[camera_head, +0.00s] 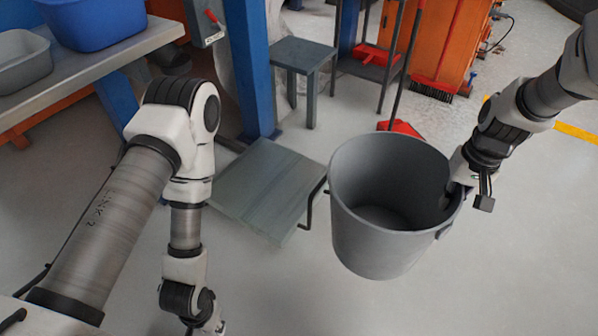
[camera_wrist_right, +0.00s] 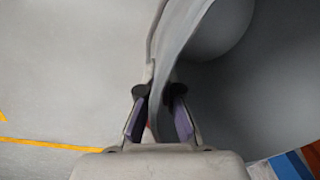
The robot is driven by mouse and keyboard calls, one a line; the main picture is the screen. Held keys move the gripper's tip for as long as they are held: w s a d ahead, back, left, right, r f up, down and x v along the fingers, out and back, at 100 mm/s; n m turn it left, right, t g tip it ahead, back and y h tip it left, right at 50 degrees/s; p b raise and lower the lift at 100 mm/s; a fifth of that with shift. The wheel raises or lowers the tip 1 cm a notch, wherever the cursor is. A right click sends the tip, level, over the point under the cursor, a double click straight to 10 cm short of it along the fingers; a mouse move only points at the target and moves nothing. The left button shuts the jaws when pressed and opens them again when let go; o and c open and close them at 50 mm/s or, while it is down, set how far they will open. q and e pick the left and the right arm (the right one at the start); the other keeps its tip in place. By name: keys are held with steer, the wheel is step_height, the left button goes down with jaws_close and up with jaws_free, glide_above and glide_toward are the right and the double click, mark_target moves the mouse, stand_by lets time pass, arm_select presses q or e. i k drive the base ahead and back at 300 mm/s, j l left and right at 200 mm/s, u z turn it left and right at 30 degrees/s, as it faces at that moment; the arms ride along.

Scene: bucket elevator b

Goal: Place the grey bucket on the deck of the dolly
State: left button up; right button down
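The grey bucket (camera_head: 375,245) is upright, open at the top and looks empty inside. It appears to hang above the floor, just right of the dolly. My right gripper (camera_head: 452,192) is at the right side of its rim. In the right wrist view, the bucket wall (camera_wrist_right: 235,100) runs between the two fingers (camera_wrist_right: 158,115), which are closed onto it. The dolly's flat grey deck (camera_head: 262,185) is low and bare, with a dark bent bar at its right edge. My left gripper (camera_head: 208,326) is cut off at the bottom edge, so its fingers are unclear.
A workbench (camera_head: 110,55) with a blue bin (camera_head: 95,22) and a grey bin (camera_head: 22,62) stands at the left. A blue post (camera_head: 250,70) and a small grey stool (camera_head: 303,55) stand behind the dolly. A red dustpan (camera_head: 402,128) lies behind the bucket. Front floor is clear.

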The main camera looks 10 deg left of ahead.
mark_target(269, 181)
steer(key=i+l+u, duration=0.15)
steer(key=u, duration=0.25)
steer(key=i+l+u, duration=0.15)
steer(key=u, duration=0.25)
steer(key=i+l+u, duration=0.1)
steer(key=l+u, duration=0.15)
steer(key=u, duration=0.15)
steer(key=l+u, duration=0.25)
steer(key=u, duration=0.15)
steer(key=i, duration=0.05)
